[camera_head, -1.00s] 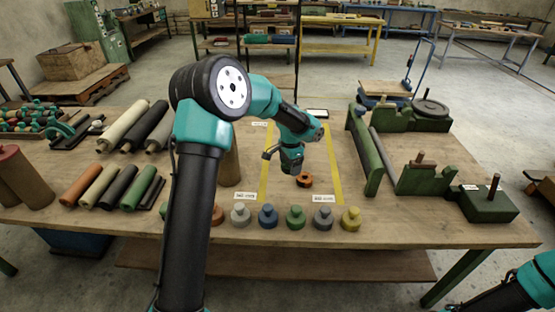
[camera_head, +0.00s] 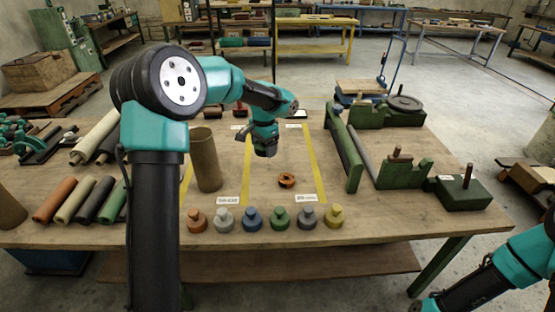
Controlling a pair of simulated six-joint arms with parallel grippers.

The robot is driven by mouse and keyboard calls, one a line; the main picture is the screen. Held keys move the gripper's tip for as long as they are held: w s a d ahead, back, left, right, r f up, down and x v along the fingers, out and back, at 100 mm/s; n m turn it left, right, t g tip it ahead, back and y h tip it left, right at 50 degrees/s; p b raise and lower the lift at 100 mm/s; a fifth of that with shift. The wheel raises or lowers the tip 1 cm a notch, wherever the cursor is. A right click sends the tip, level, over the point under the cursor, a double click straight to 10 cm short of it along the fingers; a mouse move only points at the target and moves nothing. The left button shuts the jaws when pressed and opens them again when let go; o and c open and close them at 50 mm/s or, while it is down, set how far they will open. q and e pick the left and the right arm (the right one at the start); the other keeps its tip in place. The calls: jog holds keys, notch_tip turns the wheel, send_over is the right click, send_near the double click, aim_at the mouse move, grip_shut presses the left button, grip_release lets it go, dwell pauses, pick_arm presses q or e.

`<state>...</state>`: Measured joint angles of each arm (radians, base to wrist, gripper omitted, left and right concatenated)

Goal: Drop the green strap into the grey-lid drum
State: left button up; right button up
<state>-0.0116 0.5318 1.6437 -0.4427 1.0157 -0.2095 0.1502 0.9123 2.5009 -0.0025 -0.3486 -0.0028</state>
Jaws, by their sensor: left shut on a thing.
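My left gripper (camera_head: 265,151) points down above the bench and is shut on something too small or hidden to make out. It is above and left of an orange-brown ring (camera_head: 287,180), apart from it. No green strap is identifiable, and I cannot pick out a drum with a grey lid. A row of small knobbed pieces stands at the front edge, with a light grey one (camera_head: 222,220), a darker grey one (camera_head: 306,217) and a green one (camera_head: 280,218). My right arm shows at the lower right, with no gripper clearly visible.
A tall brown tube (camera_head: 206,160) stands left of the gripper. Coloured rolls (camera_head: 90,200) lie at the left, partly behind my left arm. Green metal fixtures (camera_head: 345,155) stand at the right. Yellow strips (camera_head: 315,165) mark the mostly clear bench middle.

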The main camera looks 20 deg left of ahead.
pick_arm(q)
jog(key=s+a+r+m, duration=0.1)
jog(key=s+a+r, duration=0.1)
jog(key=a+r, duration=0.5)
jog(key=s+a+r+m, duration=0.2)
jog(key=a+r, duration=0.6)
jog(key=a, duration=0.9)
jog(key=shift+s+a+m, duration=0.2)
jog(key=shift+s+m, duration=0.1)
jog(key=shift+s, duration=0.45)
jog(key=shift+f, duration=3)
jog(key=o, duration=0.9)
notch_tip(320, 180, up, 18)
jog(key=shift+f, duration=0.25)
